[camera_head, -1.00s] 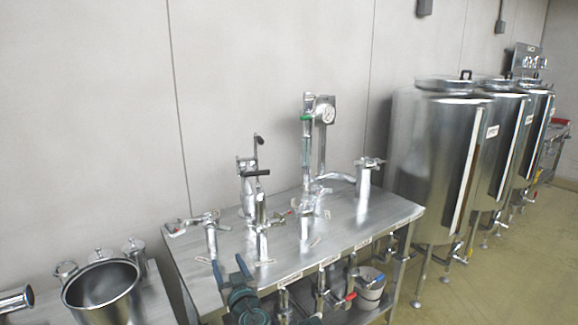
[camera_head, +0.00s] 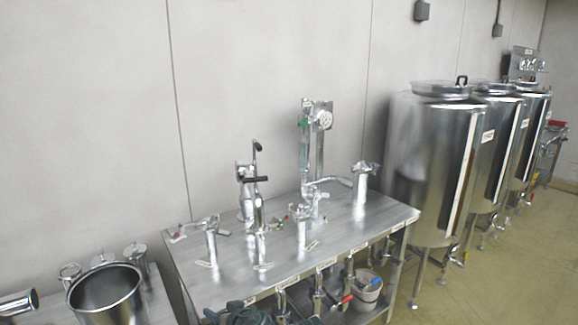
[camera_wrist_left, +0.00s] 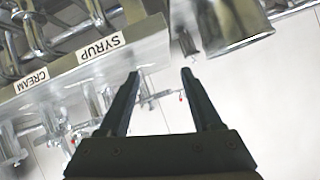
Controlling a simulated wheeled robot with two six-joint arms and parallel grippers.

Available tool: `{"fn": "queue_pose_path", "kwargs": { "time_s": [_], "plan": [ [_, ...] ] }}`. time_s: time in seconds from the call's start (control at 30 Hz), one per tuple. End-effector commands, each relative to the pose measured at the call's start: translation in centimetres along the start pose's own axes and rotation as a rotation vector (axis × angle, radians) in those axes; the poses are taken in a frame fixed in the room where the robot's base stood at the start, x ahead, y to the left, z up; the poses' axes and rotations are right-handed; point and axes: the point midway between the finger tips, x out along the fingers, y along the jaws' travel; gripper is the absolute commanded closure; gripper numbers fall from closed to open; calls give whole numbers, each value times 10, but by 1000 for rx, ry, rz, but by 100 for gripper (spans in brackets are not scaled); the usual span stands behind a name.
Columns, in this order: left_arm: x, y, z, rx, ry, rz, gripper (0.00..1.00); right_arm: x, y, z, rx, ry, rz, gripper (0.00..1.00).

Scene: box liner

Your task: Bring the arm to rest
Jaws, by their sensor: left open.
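My left gripper shows in the head view only as a dark part (camera_head: 240,316) at the bottom edge, in front of the steel table; its fingertips cannot be made out there. In the left wrist view the left gripper (camera_wrist_left: 160,73) has its two dark fingers apart, with nothing held between them. The table edge with SYRUP and CREAM labels (camera_wrist_left: 75,62) appears upside down beyond the fingers. My right gripper is not in view.
The steel table (camera_head: 290,255) carries several taps and a tall gauge fitting (camera_head: 314,145). A white bucket (camera_head: 366,290) sits under it. An open steel pot (camera_head: 106,292) stands at left, and large tanks (camera_head: 432,165) at right. Floor is clear at lower right.

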Motion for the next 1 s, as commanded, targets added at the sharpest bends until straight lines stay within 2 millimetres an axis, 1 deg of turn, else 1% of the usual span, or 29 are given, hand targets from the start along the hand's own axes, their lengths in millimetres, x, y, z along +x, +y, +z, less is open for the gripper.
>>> {"fn": "queue_pose_path", "kwargs": {
  "time_s": [0.03,0.07,0.13,0.2,0.27,0.3,0.4,0.5,0.6,0.7,1.0],
  "plan": [
    [-8,0,12,50,-89,8,34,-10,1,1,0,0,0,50],
    [-12,1,23,89,-152,19,34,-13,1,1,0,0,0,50],
    [-28,6,52,196,-313,67,34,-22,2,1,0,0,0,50],
    [-48,12,80,310,-466,144,34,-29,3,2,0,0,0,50],
    [-67,18,100,404,-577,223,34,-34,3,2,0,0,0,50],
    [-80,22,112,461,-641,278,34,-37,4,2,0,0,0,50],
    [-109,28,132,579,-760,409,34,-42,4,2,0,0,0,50],
    [-130,32,144,656,-829,506,34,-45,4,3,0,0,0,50],
    [-140,35,149,696,-861,560,34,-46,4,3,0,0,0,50],
    [-143,35,151,709,-870,575,34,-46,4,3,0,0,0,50],
    [-142,35,151,706,-868,573,34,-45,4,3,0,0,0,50]
  ]
}}
